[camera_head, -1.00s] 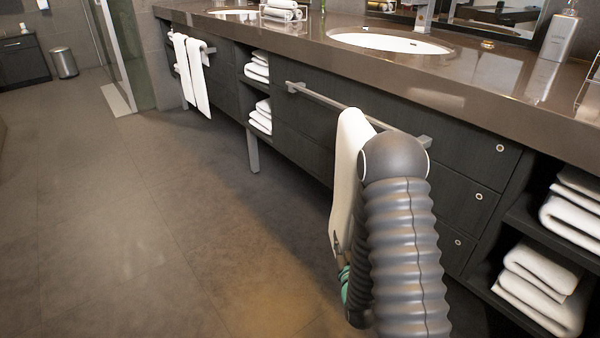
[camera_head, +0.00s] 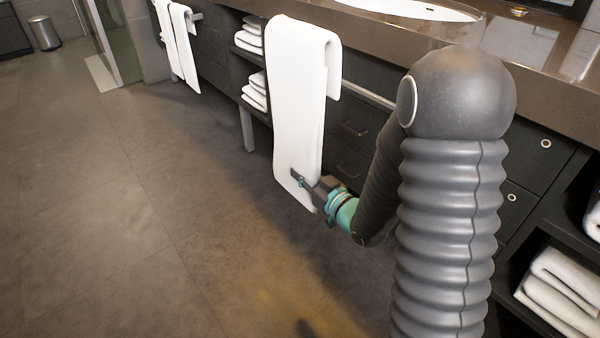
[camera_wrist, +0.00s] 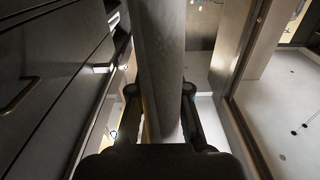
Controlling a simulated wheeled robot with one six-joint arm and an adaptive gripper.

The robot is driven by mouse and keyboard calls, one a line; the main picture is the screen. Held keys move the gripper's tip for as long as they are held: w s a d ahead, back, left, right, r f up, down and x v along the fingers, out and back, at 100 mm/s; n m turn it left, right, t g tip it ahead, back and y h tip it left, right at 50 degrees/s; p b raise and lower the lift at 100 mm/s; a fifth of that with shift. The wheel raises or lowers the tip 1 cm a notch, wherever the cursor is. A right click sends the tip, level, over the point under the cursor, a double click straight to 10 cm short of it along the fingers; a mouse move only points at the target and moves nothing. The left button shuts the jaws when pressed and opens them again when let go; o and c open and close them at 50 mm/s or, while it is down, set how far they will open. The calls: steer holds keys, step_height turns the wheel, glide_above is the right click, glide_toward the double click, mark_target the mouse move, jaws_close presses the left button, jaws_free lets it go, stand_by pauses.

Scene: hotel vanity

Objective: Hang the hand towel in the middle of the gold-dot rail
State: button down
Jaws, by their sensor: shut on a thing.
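The white hand towel (camera_head: 298,110) is folded over at the top, with a long front part and a short flap (camera_head: 333,80) on the right. My gripper (camera_head: 303,182) is shut on its lower part. In the wrist view the towel (camera_wrist: 157,50) runs between the fingers (camera_wrist: 161,100). The metal rail (camera_head: 372,97) on the dark vanity shows just right of the towel, which hides its left part. The fold's top appears higher than the rail. I cannot tell whether the towel touches it. No gold dot is discernible on the rail.
The brown counter (camera_head: 420,35) with a sink (camera_head: 405,8) juts out above the drawers. White towels (camera_head: 178,40) hang on another rail at the far left. Folded towels (camera_head: 562,285) sit in an open shelf at lower right. The floor (camera_head: 130,220) on the left is clear.

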steer(key=shift+w+d+p, duration=2.35)
steer(key=shift+w+d, duration=2)
steer(key=shift+d, duration=1.7)
step_height(320, 180, down, 14)
steer(key=b, duration=1.2)
steer(key=shift+r, duration=0.1)
steer(key=c, duration=1.1)
jaws_free()
steer(key=shift+o, duration=0.2)
